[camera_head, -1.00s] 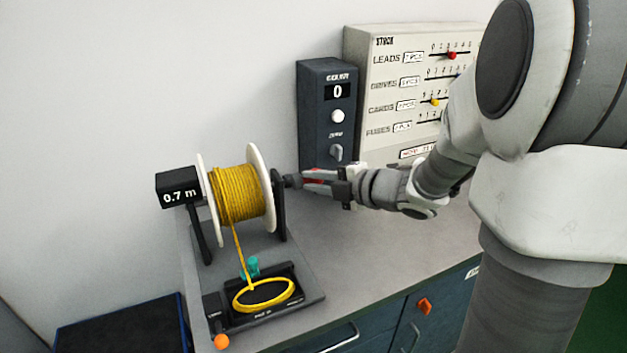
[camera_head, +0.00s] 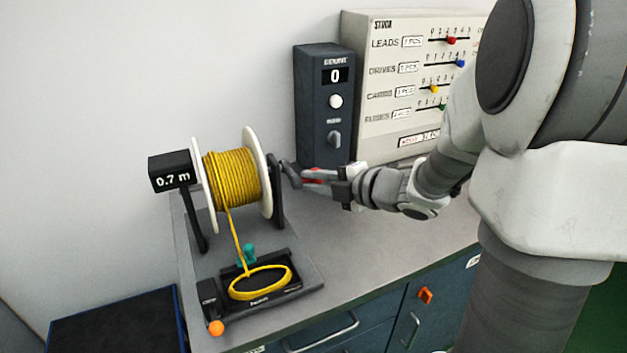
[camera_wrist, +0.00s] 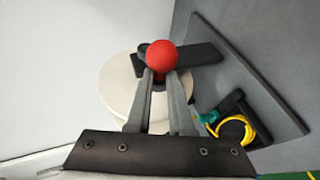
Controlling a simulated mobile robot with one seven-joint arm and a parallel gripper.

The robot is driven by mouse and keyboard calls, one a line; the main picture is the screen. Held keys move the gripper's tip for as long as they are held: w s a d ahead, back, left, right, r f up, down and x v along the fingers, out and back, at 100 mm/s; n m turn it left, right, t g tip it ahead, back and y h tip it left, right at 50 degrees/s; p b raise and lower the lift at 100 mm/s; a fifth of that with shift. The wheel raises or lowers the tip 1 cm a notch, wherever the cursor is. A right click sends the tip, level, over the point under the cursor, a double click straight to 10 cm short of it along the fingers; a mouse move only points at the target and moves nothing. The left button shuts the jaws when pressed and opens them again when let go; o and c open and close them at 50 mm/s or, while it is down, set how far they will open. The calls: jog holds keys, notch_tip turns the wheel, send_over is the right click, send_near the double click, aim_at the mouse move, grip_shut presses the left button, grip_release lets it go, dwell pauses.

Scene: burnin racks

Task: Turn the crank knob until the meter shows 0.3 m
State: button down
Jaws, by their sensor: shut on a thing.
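The meter (camera_head: 172,171) is a black box left of the spool and reads 0.7 m. The spool (camera_head: 231,178) has white flanges and is wound with yellow cord. In the head view the fingers mostly cover the knob.
A yellow cord loop (camera_head: 260,282) lies in a black tray at the stand's front, with a teal piece (camera_head: 246,254) behind it and an orange ball (camera_head: 216,328) at its left. A dark counter box (camera_head: 323,110) showing 0 and a stock panel (camera_head: 400,30) stand behind my gripper.

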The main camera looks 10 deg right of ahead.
jog(key=shift+w+d+f+b, duration=0.15)
jog(key=shift+f+b, duration=0.15)
jog(key=shift+f, duration=0.15)
jog(key=shift+d+f+b, duration=0.15)
jog(key=shift+f+b, duration=0.1)
jog(key=shift+f, duration=0.2)
jog(key=shift+w+a+f+b, duration=0.1)
jog(key=shift+w+f+b, duration=0.2)
jog(key=shift+f+b, duration=0.35)
jog(key=shift+w+a+f+b, duration=0.1)
jog(key=shift+w+f+b, duration=0.2)
jog(key=shift+f+b, duration=0.25)
jog(key=shift+f, duration=0.1)
jog(key=shift+w+a+f+b, duration=0.15)
jog(key=shift+w+f+b, duration=0.6)
jog(key=shift+w, duration=0.3)
